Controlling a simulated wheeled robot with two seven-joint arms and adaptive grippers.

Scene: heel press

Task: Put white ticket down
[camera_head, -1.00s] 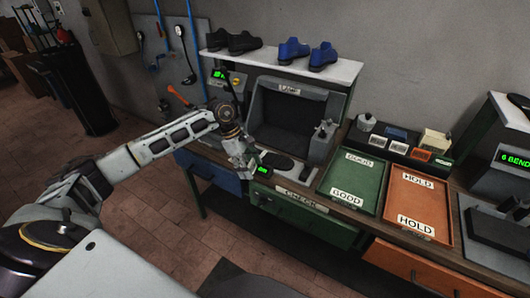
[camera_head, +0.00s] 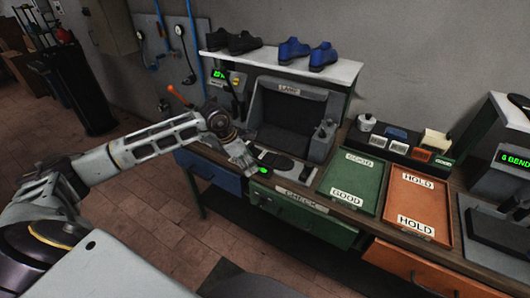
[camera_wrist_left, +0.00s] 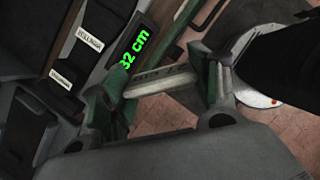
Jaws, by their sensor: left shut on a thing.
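My left gripper (camera_head: 250,165) is over the front of the bench, just left of a small green display (camera_head: 263,169). In the left wrist view its two green-padded fingers (camera_wrist_left: 157,85) are shut on a pale narrow strip (camera_wrist_left: 158,82), which seems to be the white ticket seen nearly edge-on. Blurred lettering shows along the strip. Whether it touches anything below is unclear. In the head view the ticket cannot be made out clearly at the fingers. My right gripper is in neither view.
A green GOOD tray (camera_head: 352,181) and an orange HOLD tray (camera_head: 417,203) lie to the right. Behind them is a dark rack (camera_head: 404,150) of small labelled items. A dark booth (camera_head: 291,113) stands behind the gripper. A shelf (camera_head: 284,66) above carries shoes.

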